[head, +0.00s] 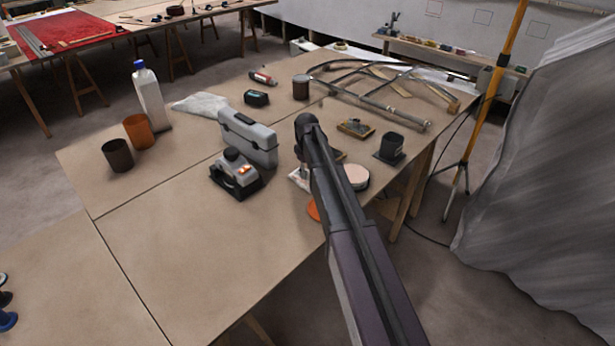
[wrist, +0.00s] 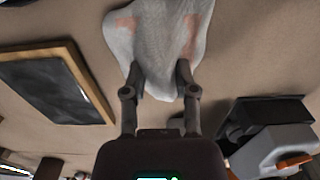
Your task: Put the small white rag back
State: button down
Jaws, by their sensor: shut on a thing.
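The small white rag (wrist: 155,35), thin and with faint orange stains, is between the two fingers of my gripper (wrist: 160,85) in the wrist view. The fingers are shut on its near edge and the rest spreads out beyond them over the tan tabletop. I cannot tell how far it is above the table. In the head view my arm hides most of the gripper; a white bit, apparently the rag (head: 297,180), shows left of the arm. A larger white cloth (head: 202,103) lies crumpled at the table's far left side.
A grey sander (head: 236,172) and a grey toolbox (head: 248,138) stand left of my arm. A wood-framed dark tray (wrist: 60,92) lies left in the wrist view. A round pale disc (head: 356,177) is right of the arm. The table's (head: 170,235) front left is clear.

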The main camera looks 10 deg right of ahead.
aim_at(307, 170)
jog(key=shift+f, duration=0.4)
jog(key=shift+c, duration=2)
grip_release()
jog(key=shift+r, duration=0.2)
notch_tip(307, 170, up, 12)
jog(key=p, duration=1.2)
jog(key=shift+s, duration=0.1)
jog(key=s+m, duration=0.7)
jog(key=s, duration=2.2)
jog(key=shift+d, duration=0.25)
